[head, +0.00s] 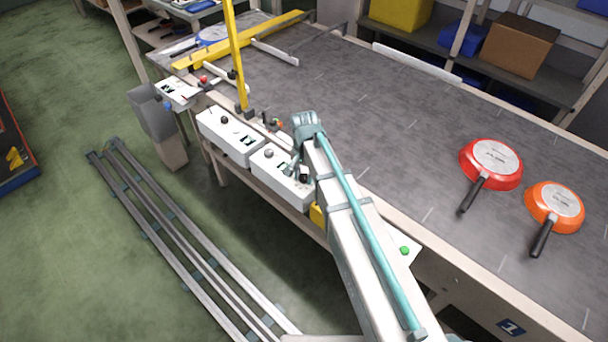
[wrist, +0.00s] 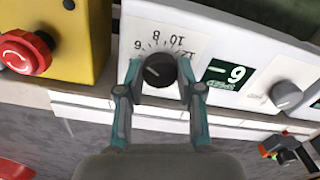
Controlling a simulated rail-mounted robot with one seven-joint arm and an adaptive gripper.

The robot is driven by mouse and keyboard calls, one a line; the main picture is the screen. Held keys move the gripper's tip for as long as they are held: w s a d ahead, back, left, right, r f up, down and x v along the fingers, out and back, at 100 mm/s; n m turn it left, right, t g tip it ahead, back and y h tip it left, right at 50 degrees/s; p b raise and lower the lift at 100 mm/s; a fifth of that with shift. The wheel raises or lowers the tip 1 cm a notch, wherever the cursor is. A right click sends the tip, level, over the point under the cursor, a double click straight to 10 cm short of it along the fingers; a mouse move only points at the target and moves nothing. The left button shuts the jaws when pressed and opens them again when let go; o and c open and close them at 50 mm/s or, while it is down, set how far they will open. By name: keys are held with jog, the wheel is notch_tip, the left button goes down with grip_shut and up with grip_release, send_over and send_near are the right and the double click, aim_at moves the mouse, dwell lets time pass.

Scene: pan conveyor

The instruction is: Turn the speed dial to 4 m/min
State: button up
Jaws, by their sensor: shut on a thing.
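The speed dial (wrist: 160,70) is a round black knob with a pale pointer line on a white panel in the wrist view. A printed number scale (wrist: 168,42) curves around it and appears upside down. My gripper (wrist: 161,77) has its two teal-and-grey fingers on either side of the knob, shut on it. The pointer lies toward the left of the picture; its exact reading is hard to tell. A green display (wrist: 228,75) beside the dial shows one large digit, also inverted. In the head view my arm partly hides the white control box (head: 276,182).
A red emergency stop button (wrist: 25,50) on a yellow box is left of the dial. A grey knob (wrist: 287,96) is to the right. Another white control box (head: 230,136) stands alongside. A red pan (head: 491,163) and an orange pan (head: 555,207) lie upside down on the conveyor (head: 400,120).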

aim_at(304, 177)
jog(key=n, duration=0.3)
jog(key=shift+n, duration=0.3)
jog(key=shift+n+b, duration=0.4)
jog(key=shift+n, duration=1.6)
jog(key=o, duration=1.2)
notch_tip(304, 177, up, 12)
jog(key=shift+r, duration=0.1)
